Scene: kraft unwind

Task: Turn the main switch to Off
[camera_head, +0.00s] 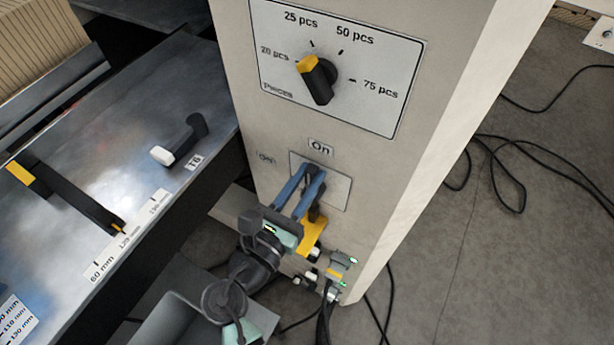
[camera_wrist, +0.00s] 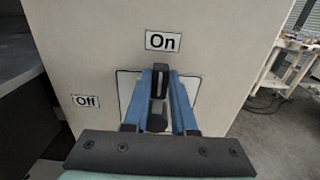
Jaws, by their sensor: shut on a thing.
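The main switch is a dark handle (camera_wrist: 158,92) on a pale plate (camera_wrist: 126,86), low on the front of the beige cabinet. In the wrist view the handle stands upright, pointing at the On label (camera_wrist: 163,41). The Off label (camera_wrist: 86,101) is to the left of the plate. In the head view the On label (camera_head: 320,147) is above the plate, and the handle is mostly hidden by my fingers. My gripper (camera_head: 304,180) has its blue fingers on either side of the handle, shut on it. The fingers (camera_wrist: 159,95) also show in the wrist view.
Above the switch is a Pieces dial (camera_head: 317,79) with a yellow-marked knob. A metal bench (camera_head: 100,130) with a black lever (camera_head: 182,142) stands at the left. Connectors (camera_head: 335,270) sit low on the cabinet. Black cables (camera_head: 505,150) lie on the floor at the right.

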